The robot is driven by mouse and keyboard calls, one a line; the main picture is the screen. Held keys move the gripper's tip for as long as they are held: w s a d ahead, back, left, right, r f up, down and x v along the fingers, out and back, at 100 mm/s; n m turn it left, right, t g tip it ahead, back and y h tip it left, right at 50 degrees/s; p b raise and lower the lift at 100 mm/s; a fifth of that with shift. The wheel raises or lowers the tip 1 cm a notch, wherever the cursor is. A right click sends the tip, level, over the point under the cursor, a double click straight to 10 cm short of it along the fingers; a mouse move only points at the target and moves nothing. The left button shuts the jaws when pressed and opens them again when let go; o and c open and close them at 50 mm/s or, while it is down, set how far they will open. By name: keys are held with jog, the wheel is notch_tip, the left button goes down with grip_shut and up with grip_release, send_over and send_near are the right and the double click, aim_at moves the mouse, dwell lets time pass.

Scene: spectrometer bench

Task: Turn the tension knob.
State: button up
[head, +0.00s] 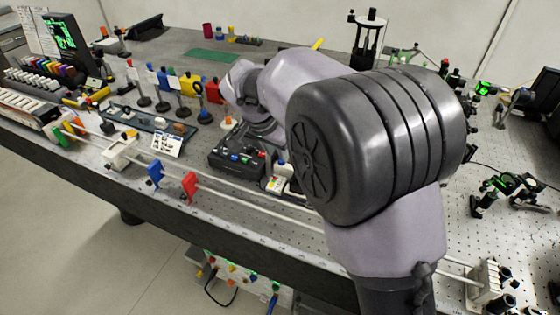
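I cannot make out for certain which part is the tension knob. A dark control box (228,163) with several small coloured knobs or buttons stands on the bench near the middle, in front of the end of my arm. My arm reaches from the lower right over the bench, and its wrist end is just behind and above this box. My gripper (266,132) is only partly seen there. Its fingertips are too small and hidden to tell whether it is open or shut, or whether it touches anything. My large arm joint hides the bench behind it.
Long pale rails (232,203) run along the bench's front edge, with a blue holder (155,174) and a red holder (190,186). Several posts with coloured plates stand left of my wrist. A black stand (368,38) is behind. A green mat (213,57) lies at the back.

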jog(key=x, duration=0.4)
jog(key=shift+w+b, duration=0.1)
jog(key=shift+b, duration=0.3)
grip_shut()
jog(key=shift+r+n, duration=0.1)
jog(key=shift+n, duration=0.2)
